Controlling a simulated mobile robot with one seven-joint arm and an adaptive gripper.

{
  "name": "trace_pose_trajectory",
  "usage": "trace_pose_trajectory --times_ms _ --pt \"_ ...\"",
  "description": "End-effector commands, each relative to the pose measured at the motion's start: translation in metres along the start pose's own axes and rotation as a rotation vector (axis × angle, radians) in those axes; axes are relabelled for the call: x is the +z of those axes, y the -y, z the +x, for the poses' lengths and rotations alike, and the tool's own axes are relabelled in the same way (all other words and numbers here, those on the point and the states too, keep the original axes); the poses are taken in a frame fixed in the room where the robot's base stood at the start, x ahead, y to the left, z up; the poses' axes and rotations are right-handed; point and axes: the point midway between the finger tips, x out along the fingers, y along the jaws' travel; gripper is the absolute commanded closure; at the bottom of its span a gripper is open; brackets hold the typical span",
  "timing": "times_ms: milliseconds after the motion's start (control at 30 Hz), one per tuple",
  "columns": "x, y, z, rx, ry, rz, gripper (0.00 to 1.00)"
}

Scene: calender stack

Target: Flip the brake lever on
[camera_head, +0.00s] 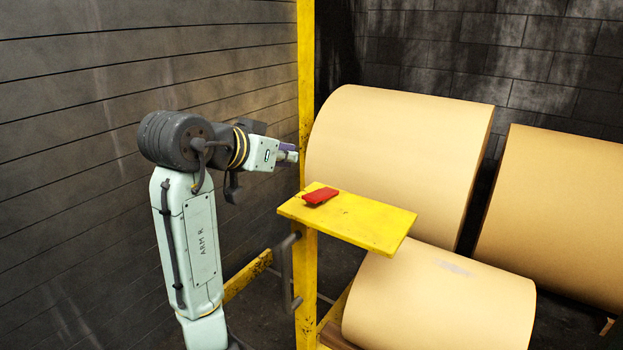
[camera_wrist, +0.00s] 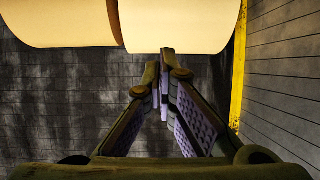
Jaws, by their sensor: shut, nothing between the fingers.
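A red flat piece (camera_head: 320,196), which looks like a lever paddle, sits tilted on the yellow plate (camera_head: 375,222) fixed to the yellow post (camera_head: 305,90). A grey bent handle (camera_head: 286,270) shows below the plate beside the post; I cannot tell for sure which of the two is the brake lever. My gripper (camera_head: 290,153) is left of the post, above and slightly left of the red piece, and apart from it. In the wrist view my gripper (camera_wrist: 161,68) is shut and empty; neither the red piece nor the grey handle shows there.
Large tan rolls stand behind and below the plate: one upper (camera_head: 400,150), one lower (camera_head: 440,300), one at right (camera_head: 560,215). A dark slatted wall (camera_head: 80,100) is at left. The wrist view shows tan rolls (camera_wrist: 60,20) and the yellow post (camera_wrist: 238,70).

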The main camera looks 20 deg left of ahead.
Motion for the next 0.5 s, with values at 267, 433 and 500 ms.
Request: trace_pose_trajectory --times_ms 267,433,500 --pt "0.0075 -0.0057 0.0007 0.03 0.056 0.014 1.0" --pt "0.0072 -0.0055 0.0011 0.029 0.054 0.013 1.0" --pt "0.007 -0.0056 0.0035 0.029 0.054 0.012 1.0"
